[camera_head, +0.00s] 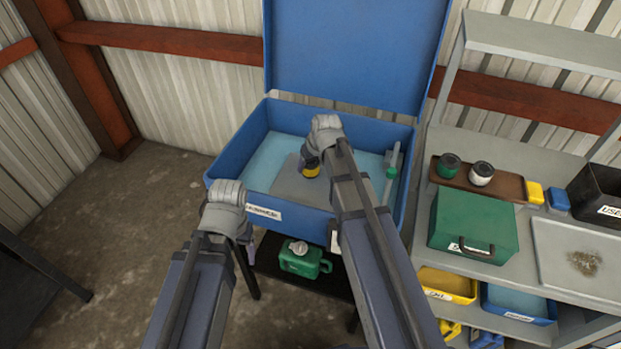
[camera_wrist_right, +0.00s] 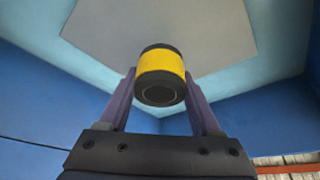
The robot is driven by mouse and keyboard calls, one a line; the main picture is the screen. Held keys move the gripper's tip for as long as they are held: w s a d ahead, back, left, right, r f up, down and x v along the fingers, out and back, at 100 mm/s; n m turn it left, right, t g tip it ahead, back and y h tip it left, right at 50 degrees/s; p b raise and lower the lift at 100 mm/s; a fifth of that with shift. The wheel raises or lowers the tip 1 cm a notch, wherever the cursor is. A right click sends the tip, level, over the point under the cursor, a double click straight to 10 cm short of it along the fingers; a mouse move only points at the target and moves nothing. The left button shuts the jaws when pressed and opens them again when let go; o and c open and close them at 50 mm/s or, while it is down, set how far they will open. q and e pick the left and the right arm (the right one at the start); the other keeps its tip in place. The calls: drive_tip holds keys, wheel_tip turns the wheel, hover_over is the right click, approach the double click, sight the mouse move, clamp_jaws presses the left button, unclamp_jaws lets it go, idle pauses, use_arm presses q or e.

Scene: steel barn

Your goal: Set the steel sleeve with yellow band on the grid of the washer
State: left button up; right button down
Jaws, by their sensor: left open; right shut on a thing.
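The steel sleeve with yellow band (camera_wrist_right: 161,66) is between the two fingers of my right gripper (camera_wrist_right: 161,88), which is shut on it. In the head view the yellow band (camera_head: 311,172) shows just below my right gripper (camera_head: 313,160). The washer is the blue open-lidded tub (camera_head: 240,134). Its grey grid (camera_head: 290,192) lies inside, below the sleeve. I cannot tell whether the sleeve touches the grid. My left gripper (camera_head: 240,250) is open at the front left of the washer; its fingers are mostly hidden by the arm.
The washer lid (camera_head: 355,50) stands raised behind. A green can (camera_head: 303,262) stands below the front of the washer. At the right, a grey bench holds a brown tray (camera_head: 510,186) with two jars, a green box (camera_head: 470,226) and a pale tray (camera_head: 545,262). A green-knobbed spout (camera_head: 391,172) stands inside the washer's right side.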

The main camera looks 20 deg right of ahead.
sight(311, 172)
drive_tip(key=shift+f+b, duration=1.9)
drive_tip(key=shift+b, duration=0.1)
drive_tip(key=shift+r, duration=0.15)
drive_tip(key=shift+c, duration=0.4)
unclamp_jaws()
